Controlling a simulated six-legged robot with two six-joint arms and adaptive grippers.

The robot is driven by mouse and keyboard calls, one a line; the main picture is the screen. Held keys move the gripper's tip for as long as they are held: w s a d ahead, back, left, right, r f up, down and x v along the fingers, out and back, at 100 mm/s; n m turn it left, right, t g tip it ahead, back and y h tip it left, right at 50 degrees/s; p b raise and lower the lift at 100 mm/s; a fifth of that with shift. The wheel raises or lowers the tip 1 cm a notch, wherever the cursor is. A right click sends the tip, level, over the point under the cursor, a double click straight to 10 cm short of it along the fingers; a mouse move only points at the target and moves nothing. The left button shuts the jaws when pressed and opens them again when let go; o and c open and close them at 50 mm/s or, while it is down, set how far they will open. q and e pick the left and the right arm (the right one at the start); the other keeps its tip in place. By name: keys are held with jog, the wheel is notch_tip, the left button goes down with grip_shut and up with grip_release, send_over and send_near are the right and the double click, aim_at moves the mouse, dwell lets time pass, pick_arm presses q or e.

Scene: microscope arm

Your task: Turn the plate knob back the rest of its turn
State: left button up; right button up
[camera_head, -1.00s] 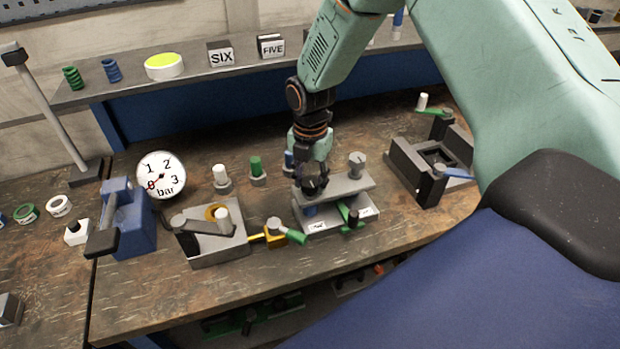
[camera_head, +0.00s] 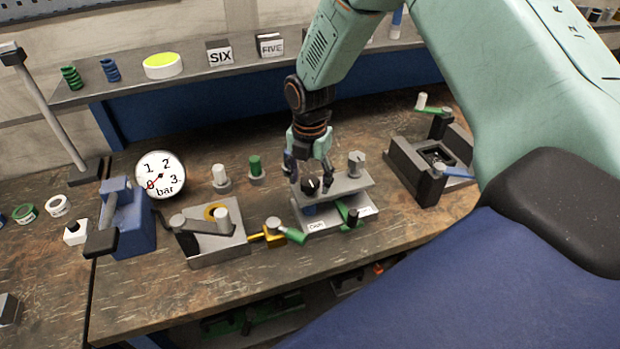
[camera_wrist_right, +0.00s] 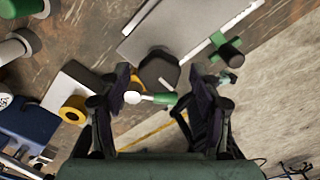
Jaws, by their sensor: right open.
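The grey plate (camera_head: 338,186) sits on a low labelled fixture (camera_head: 340,218) in the middle of the bench. A black knob (camera_head: 311,185) stands at its left end, and a grey knob (camera_head: 356,162) stands at its right end. My right gripper (camera_head: 311,178) is open above the left end, one finger on each side of the black knob. In the right wrist view, the dark knob (camera_wrist_right: 158,72) shows between the spread fingers (camera_wrist_right: 160,88), with gaps on both sides. Any turn mark on the knob is too small to read. My left gripper is not in view.
A green-handled lever (camera_head: 291,234) sits at the fixture's front left. A grey block with a crank (camera_head: 215,243) and a pressure gauge (camera_head: 160,175) stand further left. A black frame fixture (camera_head: 410,175) stands to the right. The bench front right of the plate is clear.

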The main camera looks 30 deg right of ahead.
aim_at(310, 181)
notch_tip(310, 181, up, 12)
jog(key=shift+f, duration=0.2)
jog(key=shift+s, duration=0.1)
dwell(0.7)
